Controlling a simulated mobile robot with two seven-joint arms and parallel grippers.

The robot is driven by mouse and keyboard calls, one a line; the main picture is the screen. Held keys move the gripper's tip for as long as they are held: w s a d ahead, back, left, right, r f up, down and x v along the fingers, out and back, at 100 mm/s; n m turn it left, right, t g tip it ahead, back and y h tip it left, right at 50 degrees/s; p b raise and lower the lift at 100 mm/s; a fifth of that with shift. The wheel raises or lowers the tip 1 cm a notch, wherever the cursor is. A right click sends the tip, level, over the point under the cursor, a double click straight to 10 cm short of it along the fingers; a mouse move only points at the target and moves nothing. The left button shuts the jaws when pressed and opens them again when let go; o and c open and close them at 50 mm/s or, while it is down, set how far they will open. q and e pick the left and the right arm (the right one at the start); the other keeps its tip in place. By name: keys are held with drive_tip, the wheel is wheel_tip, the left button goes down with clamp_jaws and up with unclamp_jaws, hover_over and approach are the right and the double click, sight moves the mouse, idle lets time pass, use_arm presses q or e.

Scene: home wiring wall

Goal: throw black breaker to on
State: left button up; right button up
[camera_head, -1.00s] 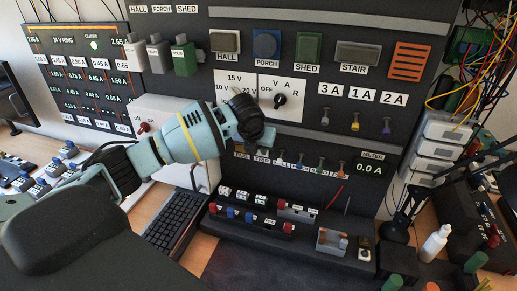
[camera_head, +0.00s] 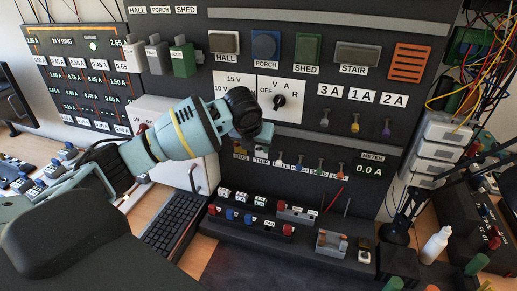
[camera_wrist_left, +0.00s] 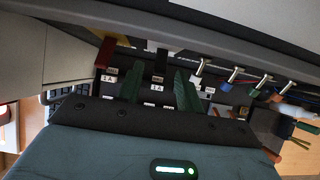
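My left gripper (camera_head: 262,138) is close in front of the lower wall panel, at the left end of a row of small levers; its fingers are hidden by the wrist in the head view. In the left wrist view, its two dark green fingers (camera_wrist_left: 158,90) stand apart with nothing visibly clamped. A black block (camera_wrist_left: 160,62), seemingly the black breaker, shows between and beyond them, above a 1A label. A red block (camera_wrist_left: 106,54) is to its left. The black breaker cannot be made out in the head view. My right gripper is not in view.
Metal levers with coloured tips (camera_wrist_left: 233,76) stand close to the right of the fingers. A selector knob (camera_head: 279,101) is above the gripper. A ledge with connectors (camera_head: 260,226) juts out below, and a keyboard (camera_head: 172,226) lies at left.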

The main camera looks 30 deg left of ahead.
use_arm(q)
drive_tip(key=v, duration=0.5)
drive_tip(key=shift+r, duration=0.1)
idle(0.7)
